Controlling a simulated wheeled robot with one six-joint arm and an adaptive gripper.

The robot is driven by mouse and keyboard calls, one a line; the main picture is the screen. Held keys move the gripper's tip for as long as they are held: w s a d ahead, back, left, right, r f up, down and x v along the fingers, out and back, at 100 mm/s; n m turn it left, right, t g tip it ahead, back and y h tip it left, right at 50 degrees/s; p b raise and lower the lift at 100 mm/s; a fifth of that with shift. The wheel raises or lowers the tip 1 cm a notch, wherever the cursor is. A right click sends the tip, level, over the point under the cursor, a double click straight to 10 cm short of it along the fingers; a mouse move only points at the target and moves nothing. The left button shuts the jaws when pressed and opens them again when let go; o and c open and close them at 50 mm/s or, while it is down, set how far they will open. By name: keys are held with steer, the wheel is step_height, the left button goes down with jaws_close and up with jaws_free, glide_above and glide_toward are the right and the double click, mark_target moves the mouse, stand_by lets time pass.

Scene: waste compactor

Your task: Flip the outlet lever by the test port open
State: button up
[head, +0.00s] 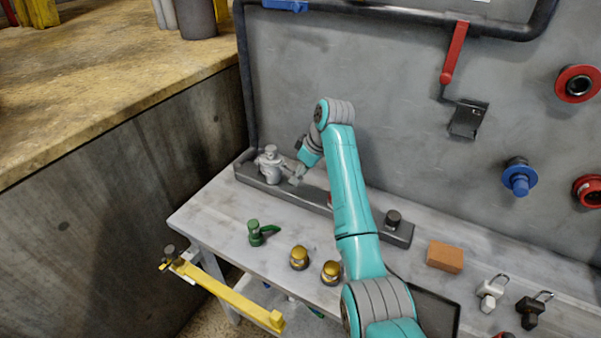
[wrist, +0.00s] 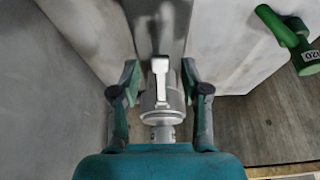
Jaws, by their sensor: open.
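A grey metal valve fitting (head: 269,166) stands at the left end of a dark rail on the bench in the head view. In the wrist view the silver fitting (wrist: 162,105) shows a pale narrow lever (wrist: 161,80) lying along its top. My gripper (head: 296,174) is beside the fitting, on its right in the head view. In the wrist view my gripper (wrist: 161,78) is open, with one finger on each side of the lever and gaps on both sides. No test port label is readable.
A green-handled valve (head: 260,232) and two brass-topped fittings (head: 299,258) stand on the bench (head: 210,215). The dark rail (head: 400,233) runs behind them. A brown block (head: 445,257) lies to the right. A red lever (head: 455,55) is on the wall.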

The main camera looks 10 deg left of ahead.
jaws_close()
steer(key=shift+a+r+g+h, duration=0.2)
steer(key=shift+r+g+h, duration=0.3)
steer(key=shift+h, duration=0.6)
steer(key=shift+w+r+g+h, duration=0.15)
steer(key=shift+r+h, duration=0.15)
steer(key=shift+h, duration=0.25)
steer(key=shift+s+r+g+h, duration=0.15)
steer(key=shift+r+h, duration=0.15)
steer(key=shift+h, duration=0.25)
steer(key=shift+w, duration=0.1)
jaws_free()
